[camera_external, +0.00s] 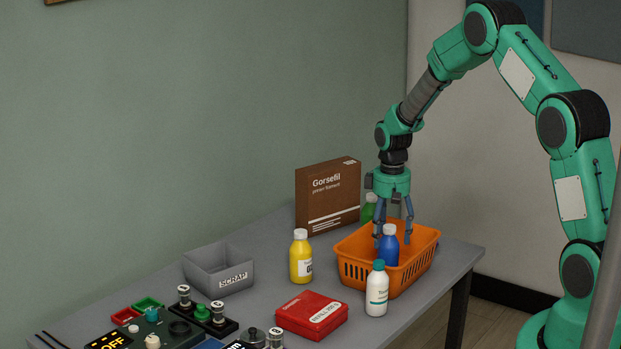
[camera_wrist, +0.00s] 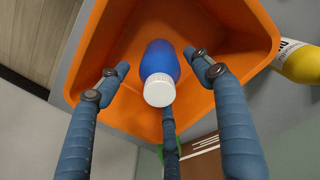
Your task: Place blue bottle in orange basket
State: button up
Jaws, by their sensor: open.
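The blue bottle (camera_external: 388,247) with a white cap stands in the orange basket (camera_external: 411,276). In the wrist view the blue bottle (camera_wrist: 160,60) shows its white cap towards the camera, with the orange walls of the basket (camera_wrist: 237,70) around it. My gripper (camera_external: 394,226) points down over the basket at the bottle's top. In the wrist view my gripper (camera_wrist: 163,85) is open, its fingers spread around the bottle with gaps beside it. The bottle's base is partly hidden by the basket wall in the external view.
A white bottle (camera_external: 377,291) stands in front of the basket, and a yellow bottle (camera_external: 301,258) stands to its left. A brown box (camera_external: 328,197) and a green bottle (camera_external: 369,208) are behind. A red case (camera_external: 311,316) and a grey scrap bin (camera_external: 219,272) sit further left.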

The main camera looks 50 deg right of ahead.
jog(key=shift+r+p, duration=0.4)
jog(key=shift+r, duration=2.25)
jog(key=shift+a+r, duration=0.1)
jog(key=s+a+r+t, duration=0.1)
jog(key=s+a+r, duration=0.4)
jog(key=r, duration=0.4)
jog(key=s+a+r+t, duration=0.1)
jog(key=s+a+r, duration=0.2)
jog(key=a+r, duration=0.55)
jog(key=s+a+r+t, duration=0.1)
jog(key=s+a+r, duration=0.3)
jog(key=r, duration=0.6)
jog(key=s+a+r+t, duration=0.1)
jog(key=s+a+r, duration=0.1)
jog(key=s+a, duration=0.3)
jog(key=s+a+r+n, duration=0.1)
jog(key=s+a, duration=0.4)
jog(key=s, duration=0.7)
jog(key=s+a+r+t, duration=0.1)
jog(key=s+a+r, duration=0.3)
jog(key=s, duration=0.4)
jog(key=shift+s+a+n+t, duration=0.15)
jog(key=shift+a+n+t, duration=0.15)
jog(key=shift+a, duration=0.35)
jog(key=shift+o, duration=0.3)
